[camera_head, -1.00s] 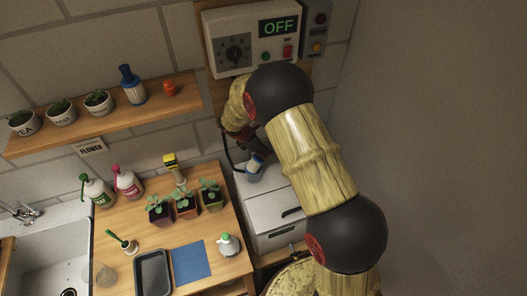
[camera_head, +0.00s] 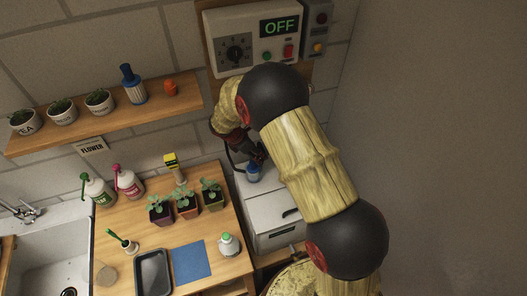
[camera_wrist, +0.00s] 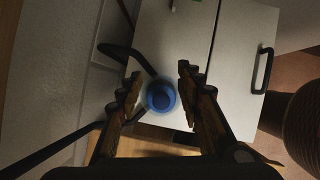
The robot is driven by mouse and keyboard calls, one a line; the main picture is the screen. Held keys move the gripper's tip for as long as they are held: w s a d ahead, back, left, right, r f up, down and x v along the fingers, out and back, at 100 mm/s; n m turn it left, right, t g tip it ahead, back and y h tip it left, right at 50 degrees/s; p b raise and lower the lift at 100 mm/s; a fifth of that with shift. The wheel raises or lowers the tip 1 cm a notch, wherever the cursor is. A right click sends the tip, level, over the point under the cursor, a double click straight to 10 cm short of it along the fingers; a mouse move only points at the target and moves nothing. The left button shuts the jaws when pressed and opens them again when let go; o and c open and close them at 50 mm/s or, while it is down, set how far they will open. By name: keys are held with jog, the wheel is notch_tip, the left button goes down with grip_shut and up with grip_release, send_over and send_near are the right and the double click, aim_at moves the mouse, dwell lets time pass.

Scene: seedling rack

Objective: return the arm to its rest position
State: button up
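My gripper (camera_head: 258,154) is above the top of a white cabinet (camera_head: 274,212), below the wall control panel; my arm partly hides it in the head view. In the wrist view, my gripper (camera_wrist: 159,78) has its two fingers apart. A small round blue-topped thing (camera_wrist: 161,97) with a pale rim shows between and beyond the fingers, with a narrow gap on each side. The same blue thing (camera_head: 253,173) stands on the cabinet top in the head view, just below my gripper.
The control panel (camera_head: 252,39) reads OFF. A wooden shelf (camera_head: 110,118) with pots is on the wall at left. The wooden counter (camera_head: 128,205) holds seedlings (camera_head: 186,206), spray bottles (camera_head: 130,182), a dark tray (camera_head: 153,272) and a blue mat (camera_head: 189,262). A dark cable (camera_wrist: 128,57) runs near the fingers.

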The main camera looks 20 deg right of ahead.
jog(key=s+a, duration=0.2)
jog(key=a, duration=0.6)
jog(key=shift+a, duration=0.4)
jog(key=s+d+r+m+t+y+b, duration=0.1)
jog(key=s+r+m+b, duration=0.3)
jog(key=s, duration=0.6)
jog(key=s+d+r+m+t+y+b, duration=0.2)
jog(key=s+d+r+m+b, duration=0.2)
jog(key=s+r+m, duration=0.4)
jog(key=s+d+r+m+t+y+b, duration=0.1)
jog(key=s+r+m+b, duration=0.5)
jog(key=s, duration=0.6)
jog(key=d+m+y, duration=0.1)
jog(key=m, duration=0.1)
jog(key=shift+s+d+m, duration=0.15)
jog(key=shift+d+m, duration=0.1)
jog(key=shift+m, duration=0.15)
jog(key=shift+r, duration=0.1)
jog(key=shift+c, duration=0.6)
